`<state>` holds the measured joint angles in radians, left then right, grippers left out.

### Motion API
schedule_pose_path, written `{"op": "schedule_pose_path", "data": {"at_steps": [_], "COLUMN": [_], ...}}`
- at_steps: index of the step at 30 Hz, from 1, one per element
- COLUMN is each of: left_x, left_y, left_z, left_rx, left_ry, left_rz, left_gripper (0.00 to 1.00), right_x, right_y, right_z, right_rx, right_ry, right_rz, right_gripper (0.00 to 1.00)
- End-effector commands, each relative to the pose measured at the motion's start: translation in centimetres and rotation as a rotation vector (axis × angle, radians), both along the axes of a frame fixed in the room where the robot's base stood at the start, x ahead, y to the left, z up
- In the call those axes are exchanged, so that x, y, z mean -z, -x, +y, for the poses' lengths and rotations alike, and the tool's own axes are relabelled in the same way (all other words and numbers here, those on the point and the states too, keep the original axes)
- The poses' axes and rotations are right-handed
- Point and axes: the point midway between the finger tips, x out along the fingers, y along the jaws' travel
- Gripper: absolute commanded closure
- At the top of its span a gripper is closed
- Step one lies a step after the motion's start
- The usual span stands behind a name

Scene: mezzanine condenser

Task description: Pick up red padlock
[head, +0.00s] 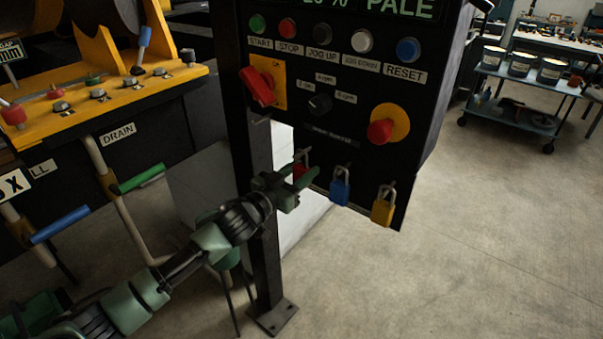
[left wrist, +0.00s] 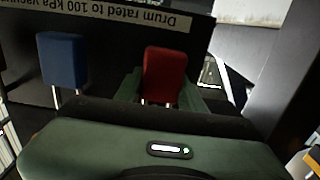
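The red padlock (head: 299,171) hangs at the lower edge of the black control panel, left of a blue padlock (head: 340,187) and a yellow padlock (head: 383,206). In the head view my left gripper (head: 296,180) is at the red padlock and partly hides its body. In the left wrist view the red padlock (left wrist: 165,75) stands between the two green fingers, one on each side. The fingers look open around it; I see no clear grip. The blue padlock (left wrist: 62,60) is to the left there. My right gripper is not in view.
The control panel (head: 330,110) carries buttons, a red rotary switch (head: 258,87) and a red knob (head: 381,131). Its dark post (head: 266,260) stands close beside my left arm. Drain pipes with green and blue handles are at left.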

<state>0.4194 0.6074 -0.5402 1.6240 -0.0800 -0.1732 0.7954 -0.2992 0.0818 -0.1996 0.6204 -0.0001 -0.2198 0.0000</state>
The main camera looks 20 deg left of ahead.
Motion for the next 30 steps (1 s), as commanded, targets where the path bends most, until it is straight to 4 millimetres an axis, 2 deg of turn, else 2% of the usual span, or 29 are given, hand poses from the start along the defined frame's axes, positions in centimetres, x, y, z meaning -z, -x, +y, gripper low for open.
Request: {"op": "schedule_pose_path", "data": {"at_steps": [1,3,13,18,25,30], "left_x": [0.0,0.0,-0.3,-1.7,-1.1,-0.9], "left_y": [0.0,0.0,0.0,0.0,4.3,9.1], "left_z": [0.0,0.0,0.0,0.0,1.6,3.2], "left_rx": [0.000,0.000,0.000,0.001,0.000,0.003], "left_ry": [0.000,0.000,-0.001,-0.003,-0.002,-0.005], "left_rz": [0.000,0.000,-0.001,-0.005,0.002,0.004], "left_gripper": [0.82,1.00,1.00,1.00,1.00,1.00], "right_x": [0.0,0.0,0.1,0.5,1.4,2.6], "right_y": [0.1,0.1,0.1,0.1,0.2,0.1], "right_z": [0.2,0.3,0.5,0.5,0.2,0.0], "right_rx": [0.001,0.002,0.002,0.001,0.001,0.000], "right_ry": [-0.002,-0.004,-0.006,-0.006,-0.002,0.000], "right_rz": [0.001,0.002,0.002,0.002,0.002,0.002], "right_gripper": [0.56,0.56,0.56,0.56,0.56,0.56]}}
